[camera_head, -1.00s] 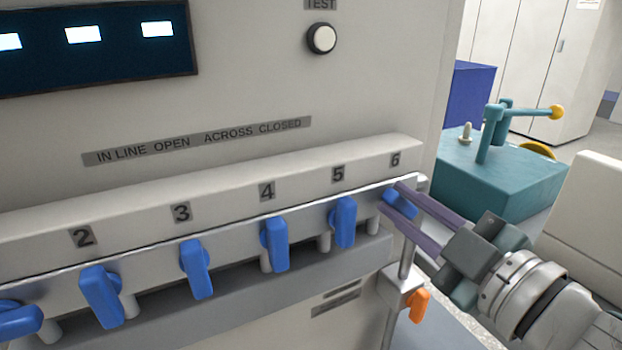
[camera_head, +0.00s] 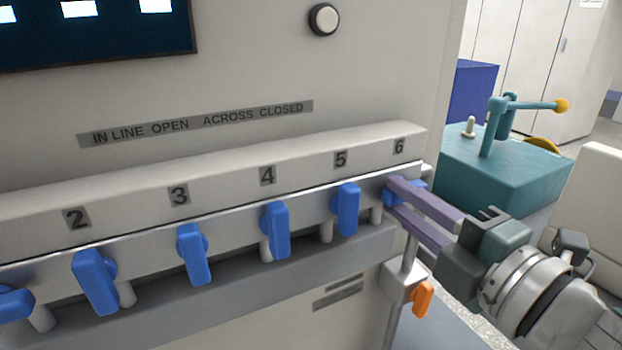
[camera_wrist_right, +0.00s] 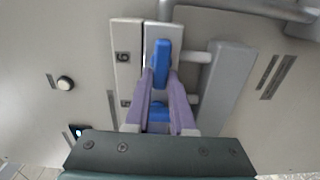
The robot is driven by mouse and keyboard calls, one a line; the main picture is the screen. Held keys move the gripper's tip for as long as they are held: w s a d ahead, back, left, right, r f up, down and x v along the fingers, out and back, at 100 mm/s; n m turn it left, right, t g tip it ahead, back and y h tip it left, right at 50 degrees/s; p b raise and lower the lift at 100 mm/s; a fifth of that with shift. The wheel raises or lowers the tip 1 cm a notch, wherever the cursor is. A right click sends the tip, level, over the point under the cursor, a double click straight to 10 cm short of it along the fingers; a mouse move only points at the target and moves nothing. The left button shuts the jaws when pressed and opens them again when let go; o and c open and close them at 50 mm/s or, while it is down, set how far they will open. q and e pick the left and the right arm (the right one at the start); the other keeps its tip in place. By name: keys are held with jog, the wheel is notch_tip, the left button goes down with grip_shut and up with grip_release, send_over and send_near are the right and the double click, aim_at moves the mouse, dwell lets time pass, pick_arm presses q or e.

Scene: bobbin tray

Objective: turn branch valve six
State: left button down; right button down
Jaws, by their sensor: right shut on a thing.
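The blue handle of branch valve six (camera_head: 418,188) is at the right end of the valve row, under the label 6 (camera_head: 399,146). It is partly hidden by my fingers in the head view. In the right wrist view the handle (camera_wrist_right: 161,60) lies along the length of the manifold, across its grey outlet pipe. My right gripper (camera_head: 390,197) is shut on this handle, with one purple finger on each side; the fingers also show in the right wrist view (camera_wrist_right: 161,80). My left gripper is out of view.
Handles five (camera_head: 347,210), four (camera_head: 277,230), three (camera_head: 194,254) and two (camera_head: 96,282) hang downward. A handle at the far left (camera_head: 14,303) lies sideways. An orange handle (camera_head: 423,299) sits below valve six. A teal block with a lever (camera_head: 500,180) stands behind my right gripper.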

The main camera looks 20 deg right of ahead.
dwell(0.5)
jog(key=c, duration=0.8)
grip_release()
jog(key=shift+o, duration=0.2)
jog(key=s+b, duration=0.1)
jog(key=s, duration=0.9)
jog(key=shift+d, duration=0.45)
